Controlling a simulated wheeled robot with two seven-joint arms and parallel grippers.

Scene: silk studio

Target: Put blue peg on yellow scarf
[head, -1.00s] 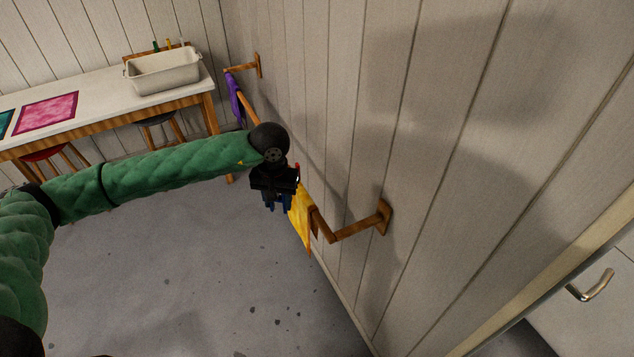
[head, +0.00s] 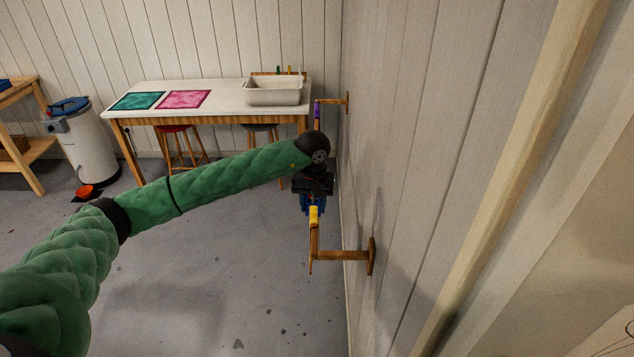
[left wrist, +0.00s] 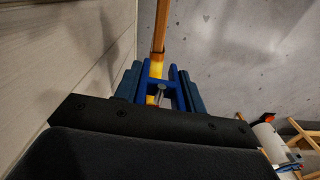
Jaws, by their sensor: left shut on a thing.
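The yellow scarf (head: 314,215) hangs over the near end of a wooden wall rail, and a strip of it shows in the left wrist view (left wrist: 156,69). My left gripper (head: 313,204) is at the scarf, pointing down at the rail. It is shut on the blue peg (left wrist: 174,76), which has a grey metal spring. In the left wrist view, the peg's two prongs lie on either side of the yellow cloth and rail. I cannot tell whether the peg pinches the cloth. My right gripper is not in view.
The wooden rail bracket (head: 345,255) juts from the plank wall close to my gripper. A purple scarf (head: 317,112) hangs at the rail's far end. A white table (head: 225,98) with a pale tub (head: 273,91) stands behind. The grey floor left of the rail is clear.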

